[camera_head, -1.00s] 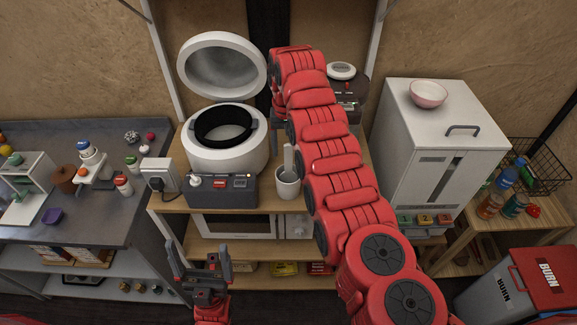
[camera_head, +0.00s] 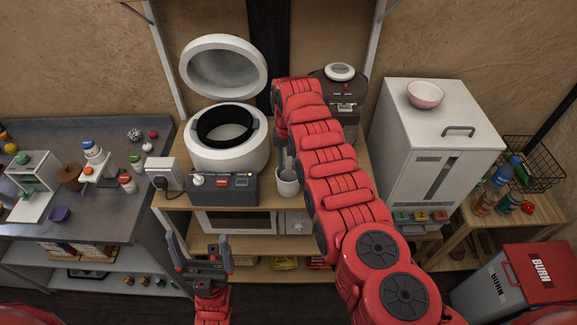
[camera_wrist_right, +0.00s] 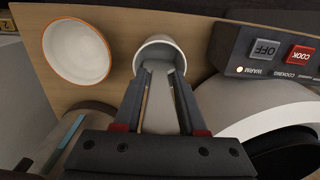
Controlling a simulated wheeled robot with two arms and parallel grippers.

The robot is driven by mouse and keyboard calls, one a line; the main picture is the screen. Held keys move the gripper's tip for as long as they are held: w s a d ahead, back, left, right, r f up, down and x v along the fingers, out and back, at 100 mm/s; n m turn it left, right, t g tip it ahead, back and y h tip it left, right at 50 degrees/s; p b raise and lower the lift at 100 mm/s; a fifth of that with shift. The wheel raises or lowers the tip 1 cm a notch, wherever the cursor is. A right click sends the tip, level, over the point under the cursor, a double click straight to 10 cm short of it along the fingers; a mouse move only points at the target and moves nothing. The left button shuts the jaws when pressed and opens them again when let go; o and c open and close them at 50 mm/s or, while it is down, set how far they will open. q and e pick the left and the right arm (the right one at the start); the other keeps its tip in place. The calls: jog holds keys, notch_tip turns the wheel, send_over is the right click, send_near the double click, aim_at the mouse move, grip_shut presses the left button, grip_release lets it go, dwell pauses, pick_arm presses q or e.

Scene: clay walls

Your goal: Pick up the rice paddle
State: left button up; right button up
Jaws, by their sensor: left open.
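The grey rice paddle (camera_head: 287,163) stands in a white cup (camera_head: 288,183) to the right of the rice cooker. In the right wrist view the paddle (camera_wrist_right: 160,104) rises out of the cup (camera_wrist_right: 158,48) between my right fingers. My right gripper (camera_wrist_right: 163,75) is open, with one finger on each side of the paddle; I cannot tell whether either touches it. In the head view this gripper (camera_head: 281,140) is partly hidden by my red arm. My left gripper (camera_head: 201,250) is open and empty, in front of the shelf and low in the view.
The open white rice cooker (camera_head: 226,150) and a control box (camera_head: 222,190) stand left of the cup. An orange-rimmed white bowl (camera_wrist_right: 78,50) lies beside the cup in the right wrist view. A dark appliance (camera_head: 348,112) and a white cabinet (camera_head: 420,150) stand to the right.

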grip_shut()
jog(key=shift+r, duration=0.1)
